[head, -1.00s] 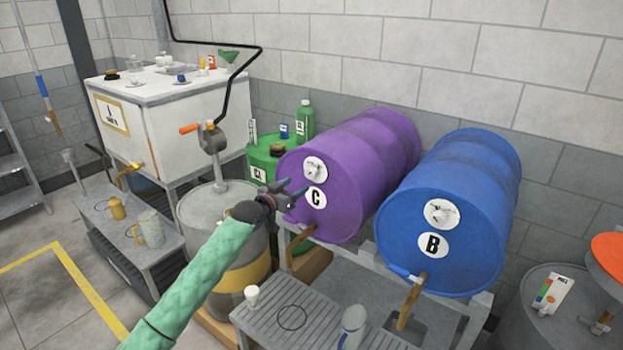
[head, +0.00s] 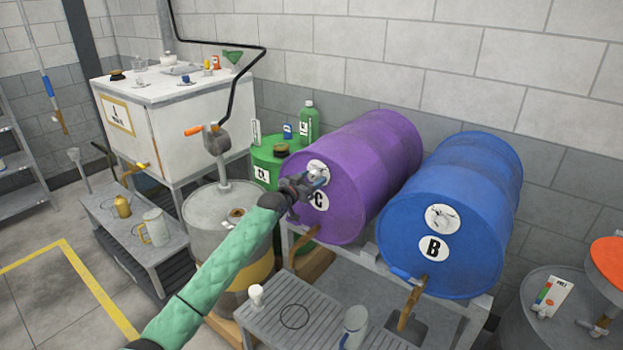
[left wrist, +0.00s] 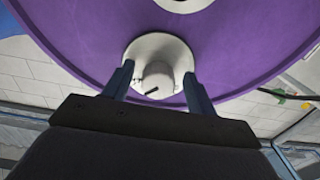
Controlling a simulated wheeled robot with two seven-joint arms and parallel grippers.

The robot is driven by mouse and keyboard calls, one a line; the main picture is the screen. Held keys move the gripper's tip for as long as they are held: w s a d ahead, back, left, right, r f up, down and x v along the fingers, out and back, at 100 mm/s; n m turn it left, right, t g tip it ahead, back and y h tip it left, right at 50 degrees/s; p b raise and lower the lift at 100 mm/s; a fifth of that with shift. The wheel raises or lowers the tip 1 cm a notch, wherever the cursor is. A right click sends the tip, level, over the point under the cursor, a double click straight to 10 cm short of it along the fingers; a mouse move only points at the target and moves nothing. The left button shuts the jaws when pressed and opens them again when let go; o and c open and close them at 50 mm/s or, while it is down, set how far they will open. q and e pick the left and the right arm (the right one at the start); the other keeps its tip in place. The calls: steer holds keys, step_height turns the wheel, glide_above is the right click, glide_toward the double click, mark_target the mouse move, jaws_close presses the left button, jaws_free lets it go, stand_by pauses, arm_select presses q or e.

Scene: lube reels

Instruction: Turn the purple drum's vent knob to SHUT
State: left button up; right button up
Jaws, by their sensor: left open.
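The purple drum (head: 365,160), marked C, lies on its side on a rack. Its vent knob (left wrist: 157,80) sits on a round white plate on the drum's end face; the knob is pale with a dark pointer mark. My left gripper (head: 318,178) is at the drum's face, over the plate, and partly hides the knob in the head view. In the left wrist view my open left fingers (left wrist: 158,85) stand on either side of the knob, with gaps visible. I cannot tell whether they touch it. The SHUT lettering is not readable. My right gripper is not in view.
A blue drum (head: 455,205) marked B lies close on the right with its own vent plate. A green drum (head: 266,160) and a grey drum with a crank pump (head: 210,215) stand left. A grey bench (head: 290,325) with small containers is below.

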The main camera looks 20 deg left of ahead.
arm_select(q)
steer(key=shift+c, duration=0.3)
steer(key=c, duration=0.9)
steer(key=shift+c, duration=0.2)
